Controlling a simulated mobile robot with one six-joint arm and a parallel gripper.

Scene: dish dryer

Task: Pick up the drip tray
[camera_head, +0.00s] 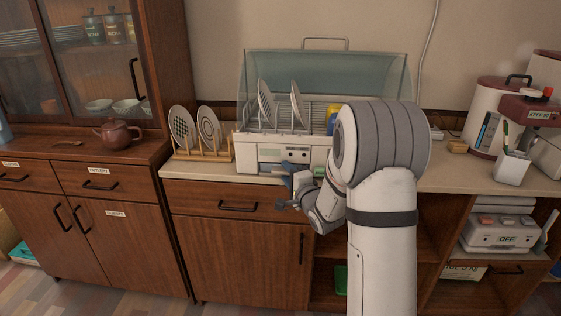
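The white dish dryer (247,152) stands on the counter with a clear bluish cover. Plates stand in its rack. The drip tray cannot be made out clearly; the lower front of the dryer is partly hidden by my arm and gripper. My gripper (290,181) is at the dryer's lower front, close to the counter's front edge. Blue-grey parts show at its end, too small to tell apart. Whether its fingers are apart or hold anything cannot be seen.
A wooden plate stand (203,155) with two plates is left of the dryer. A brown teapot (117,134) sits farther left. Drawers with handles lie below the counter.

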